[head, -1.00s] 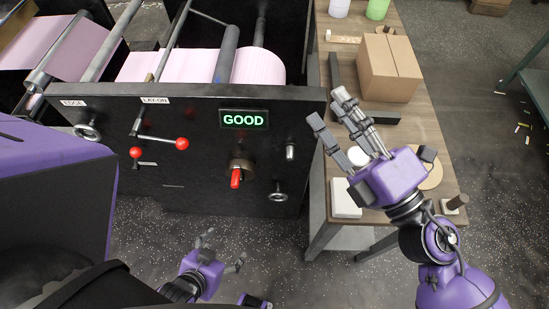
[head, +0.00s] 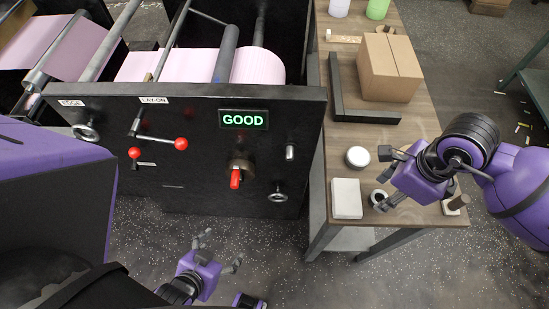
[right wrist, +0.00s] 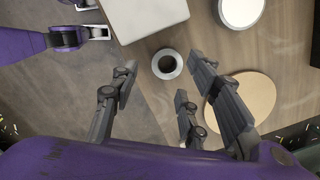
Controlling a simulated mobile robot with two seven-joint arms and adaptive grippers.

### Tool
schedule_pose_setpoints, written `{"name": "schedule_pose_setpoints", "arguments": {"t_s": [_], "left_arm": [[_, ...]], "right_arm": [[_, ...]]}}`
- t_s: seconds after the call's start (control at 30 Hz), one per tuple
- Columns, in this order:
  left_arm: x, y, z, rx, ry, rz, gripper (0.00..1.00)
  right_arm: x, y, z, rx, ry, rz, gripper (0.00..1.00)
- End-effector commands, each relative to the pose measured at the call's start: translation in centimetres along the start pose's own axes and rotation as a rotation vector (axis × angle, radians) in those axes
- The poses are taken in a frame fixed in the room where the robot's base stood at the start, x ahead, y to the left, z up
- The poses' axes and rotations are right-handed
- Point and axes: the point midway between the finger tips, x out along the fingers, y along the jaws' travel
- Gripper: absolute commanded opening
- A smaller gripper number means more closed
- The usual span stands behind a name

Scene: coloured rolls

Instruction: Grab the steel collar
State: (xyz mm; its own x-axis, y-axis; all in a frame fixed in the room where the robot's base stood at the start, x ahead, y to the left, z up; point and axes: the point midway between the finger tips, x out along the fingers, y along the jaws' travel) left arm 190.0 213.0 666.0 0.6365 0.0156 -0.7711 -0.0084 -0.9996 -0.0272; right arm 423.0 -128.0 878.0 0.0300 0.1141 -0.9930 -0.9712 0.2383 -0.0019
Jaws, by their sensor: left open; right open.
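The steel collar (head: 379,197) is a small ring with a dark centre. It lies on the wooden table near its front edge, partly covered by my right fingers in the head view. In the right wrist view the collar (right wrist: 167,64) shows whole, in front of the spread fingertips and between the left and right ones. My right gripper (head: 385,179) is open and empty, close above the collar; its fingers also show in the right wrist view (right wrist: 158,78). I cannot tell if any finger touches it. My left gripper (head: 219,250) is open and empty, low over the floor in front of the machine.
A white block (head: 346,198) is left of the collar, and a round white tin (head: 357,157) behind it. A tan disc (right wrist: 247,98) lies beside it. Further back are a black angle bar (head: 362,114) and a cardboard box (head: 390,68). The machine (head: 220,150) borders the table's left.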

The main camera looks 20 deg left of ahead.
Motion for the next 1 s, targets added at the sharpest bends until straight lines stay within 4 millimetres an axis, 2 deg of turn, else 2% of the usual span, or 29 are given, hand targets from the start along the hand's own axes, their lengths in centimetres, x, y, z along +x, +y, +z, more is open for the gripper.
{"name": "schedule_pose_setpoints", "arguments": {"t_s": [0.13, 0.3, 0.57, 0.87, 1.0], "left_arm": [[-0.1, 0.1, -0.9, 0.0, 0.012, 0.004, 0.76], [0.0, 0.3, -0.6, 0.0, 0.005, 0.006, 0.76], [0.0, 0.3, -0.4, 0.0, 0.001, 0.007, 0.76], [0.0, 0.3, -0.4, 0.0, 0.002, 0.007, 0.76], [0.0, 0.3, -0.4, 0.0, 0.003, 0.007, 0.76]], "right_arm": [[2.2, -0.4, 0.0, 0.002, 0.0, 0.001, 0.42], [4.1, -0.3, 0.0, 0.001, -0.001, 0.002, 0.42], [4.4, -0.3, 0.0, 0.0, -0.002, 0.001, 0.42], [4.3, -0.3, 0.0, 0.0, -0.002, 0.002, 0.03], [4.3, -0.3, 0.1, 0.0, -0.002, 0.001, 0.0]]}}
